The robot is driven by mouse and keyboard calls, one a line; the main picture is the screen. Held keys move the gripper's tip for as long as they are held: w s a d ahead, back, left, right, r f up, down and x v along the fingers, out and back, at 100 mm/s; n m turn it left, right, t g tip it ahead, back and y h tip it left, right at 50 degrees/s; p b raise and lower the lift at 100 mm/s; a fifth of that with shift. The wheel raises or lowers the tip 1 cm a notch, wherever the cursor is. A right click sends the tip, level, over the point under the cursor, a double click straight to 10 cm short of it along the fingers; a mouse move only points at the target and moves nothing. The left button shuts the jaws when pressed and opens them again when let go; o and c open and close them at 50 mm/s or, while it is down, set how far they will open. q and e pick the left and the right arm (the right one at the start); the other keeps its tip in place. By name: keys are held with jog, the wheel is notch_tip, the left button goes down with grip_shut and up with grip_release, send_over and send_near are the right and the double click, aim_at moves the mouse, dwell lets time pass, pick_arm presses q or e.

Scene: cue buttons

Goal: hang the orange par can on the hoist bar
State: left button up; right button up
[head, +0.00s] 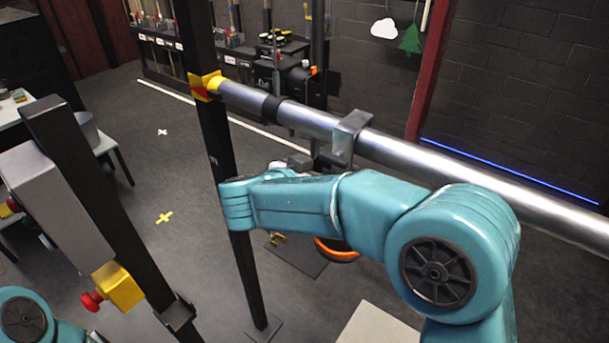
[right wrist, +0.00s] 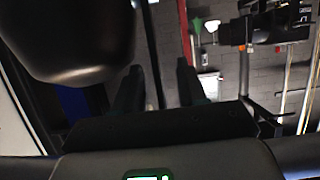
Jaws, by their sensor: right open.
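The hoist bar (head: 440,170) is a silver tube running from the upper middle to the right edge in the head view. A grey hook clamp (head: 351,130) sits over it. Below, the orange rim of the par can (head: 338,252) shows under my right arm; most of its body is hidden. My right gripper (head: 290,164) is just below the bar, left of the clamp, partly hidden by my arm. In the right wrist view its fingers (right wrist: 160,78) are apart with nothing between them. A dark rounded body, apparently the can (right wrist: 65,38), is beside them. My left gripper is out of view.
A black upright (head: 222,165) with a yellow collar (head: 206,85) stands at the bar's left end. Left of it is a post bearing a yellow box (head: 118,286) with a red button. Shelving stands behind; the grey floor between is mostly clear.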

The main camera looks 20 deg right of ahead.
jog(key=b+v, duration=0.1)
jog(key=v, duration=1.5)
jog(key=shift+b, duration=0.3)
jog(key=shift+s+r, duration=0.1)
jog(key=shift+s, duration=0.05)
